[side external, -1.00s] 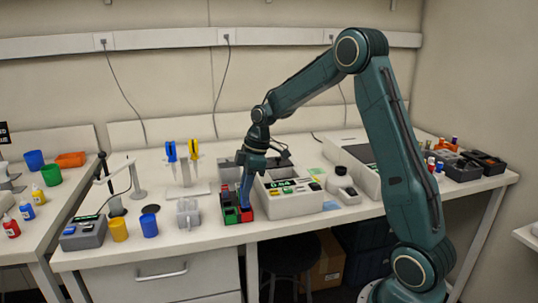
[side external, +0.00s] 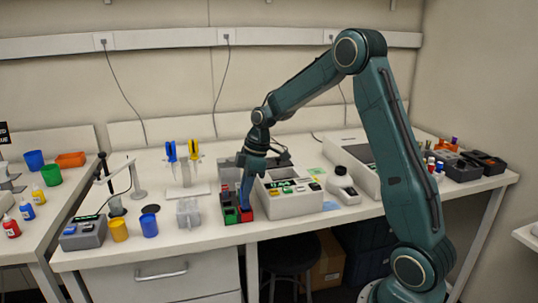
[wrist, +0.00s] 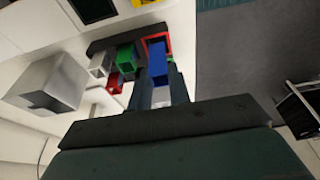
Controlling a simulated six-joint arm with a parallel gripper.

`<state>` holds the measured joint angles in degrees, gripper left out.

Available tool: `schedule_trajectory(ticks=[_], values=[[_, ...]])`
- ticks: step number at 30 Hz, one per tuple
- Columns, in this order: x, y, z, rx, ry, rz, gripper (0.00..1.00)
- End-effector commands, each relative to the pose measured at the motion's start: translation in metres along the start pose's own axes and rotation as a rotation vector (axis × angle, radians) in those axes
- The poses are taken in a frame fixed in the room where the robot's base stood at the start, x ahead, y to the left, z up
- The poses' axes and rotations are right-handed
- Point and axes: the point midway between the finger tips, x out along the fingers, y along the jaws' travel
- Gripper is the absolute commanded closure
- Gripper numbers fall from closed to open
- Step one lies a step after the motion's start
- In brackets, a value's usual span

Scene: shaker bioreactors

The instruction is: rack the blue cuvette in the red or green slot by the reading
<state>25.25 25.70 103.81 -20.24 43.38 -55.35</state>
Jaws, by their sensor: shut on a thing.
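The blue cuvette (side external: 245,194) is held upright between the fingers of my gripper (side external: 247,183), which is shut on it. In the wrist view the cuvette (wrist: 157,62) lies between the two fingertips (wrist: 156,84), with its far end within the outline of the red slot (wrist: 146,42). Its lower end meets the red part of the rack (side external: 246,214) in the side view; how deep it sits is hidden. The green slot (wrist: 126,56) is just left of it in the wrist view. The reader (side external: 286,190) has a lit green display whose digits are too small to read surely.
A clear block-like holder (side external: 188,212) stands left of the rack. A yellow cup (side external: 118,230), a blue cup (side external: 149,225) and a grey device (side external: 83,233) are further left. Pipettes (side external: 182,151) stand behind. The bench's front edge is close to the rack.

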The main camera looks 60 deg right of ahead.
Motion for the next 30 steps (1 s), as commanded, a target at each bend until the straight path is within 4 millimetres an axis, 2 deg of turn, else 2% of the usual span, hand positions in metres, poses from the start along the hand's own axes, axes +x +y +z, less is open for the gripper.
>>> schedule_trajectory(ticks=[30], values=[[0.011,0.0,0.003,0.0,-0.001,-0.001,0.94]])
